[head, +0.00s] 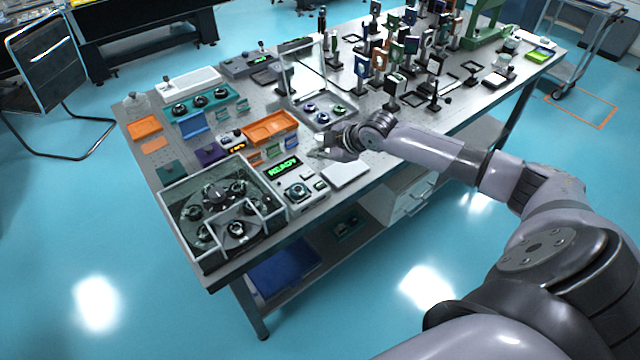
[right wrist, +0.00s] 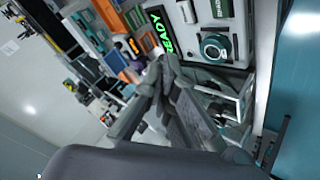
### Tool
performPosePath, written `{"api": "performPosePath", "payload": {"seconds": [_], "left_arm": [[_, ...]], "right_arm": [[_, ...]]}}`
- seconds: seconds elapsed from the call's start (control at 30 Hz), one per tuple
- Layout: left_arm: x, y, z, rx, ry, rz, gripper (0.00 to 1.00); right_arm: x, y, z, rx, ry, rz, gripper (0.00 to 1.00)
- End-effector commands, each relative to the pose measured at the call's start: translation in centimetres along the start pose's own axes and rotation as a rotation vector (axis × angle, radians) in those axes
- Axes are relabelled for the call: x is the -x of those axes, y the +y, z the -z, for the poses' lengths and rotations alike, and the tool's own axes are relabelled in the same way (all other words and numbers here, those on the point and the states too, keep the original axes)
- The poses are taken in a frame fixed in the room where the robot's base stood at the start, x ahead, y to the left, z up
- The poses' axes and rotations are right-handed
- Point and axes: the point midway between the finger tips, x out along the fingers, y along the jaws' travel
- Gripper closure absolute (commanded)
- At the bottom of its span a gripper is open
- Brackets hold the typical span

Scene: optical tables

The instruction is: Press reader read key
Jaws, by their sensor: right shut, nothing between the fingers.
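The reader (head: 305,204) is a light grey box near the front edge of the optical table. Its lit green display (head: 283,168) says READY. A round dark knob (head: 298,190) and small keys (head: 320,184) sit on its top; I cannot tell which is the read key. My right gripper (head: 318,153) is shut and empty, just behind and right of the display. In the right wrist view its fingertips (right wrist: 165,68) appear near the display (right wrist: 160,32), with the knob (right wrist: 215,46) to the right. I cannot tell whether the fingers touch anything. My left gripper is not in view.
A clear-walled box (head: 208,256) with round parts stands left of the reader. An orange tray (head: 270,128) lies behind it, and a flat white pad (head: 345,174) to its right. Several optic mounts crowd the far right of the table.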

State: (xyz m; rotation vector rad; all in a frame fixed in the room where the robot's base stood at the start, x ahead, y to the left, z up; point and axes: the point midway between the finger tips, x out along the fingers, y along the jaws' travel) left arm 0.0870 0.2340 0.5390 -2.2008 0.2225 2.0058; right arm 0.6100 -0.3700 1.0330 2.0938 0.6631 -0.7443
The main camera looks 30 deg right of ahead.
Motion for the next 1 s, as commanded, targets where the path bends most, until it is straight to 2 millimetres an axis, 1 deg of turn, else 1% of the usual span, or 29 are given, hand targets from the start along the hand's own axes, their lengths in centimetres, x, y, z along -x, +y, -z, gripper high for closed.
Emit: {"api": "performPosePath", "payload": {"seconds": [0.17, 0.27, 0.6, 0.8, 1.0], "left_arm": [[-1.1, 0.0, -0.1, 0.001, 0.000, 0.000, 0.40], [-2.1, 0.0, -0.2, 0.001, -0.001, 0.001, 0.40], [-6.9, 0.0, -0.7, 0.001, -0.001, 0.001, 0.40], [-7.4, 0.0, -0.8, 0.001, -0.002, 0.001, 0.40], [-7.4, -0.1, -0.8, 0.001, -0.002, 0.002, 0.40]], "right_arm": [[-0.8, -0.6, -0.6, 0.000, 0.000, 0.001, 1.00], [-1.5, -1.2, -1.1, 0.000, 0.000, 0.001, 1.00], [-4.9, -3.7, -3.6, 0.000, 0.000, 0.001, 1.00], [-6.0, -4.5, -4.3, -0.001, 0.000, 0.002, 1.00], [-6.1, -4.5, -4.5, 0.000, 0.000, 0.001, 1.00]]}}
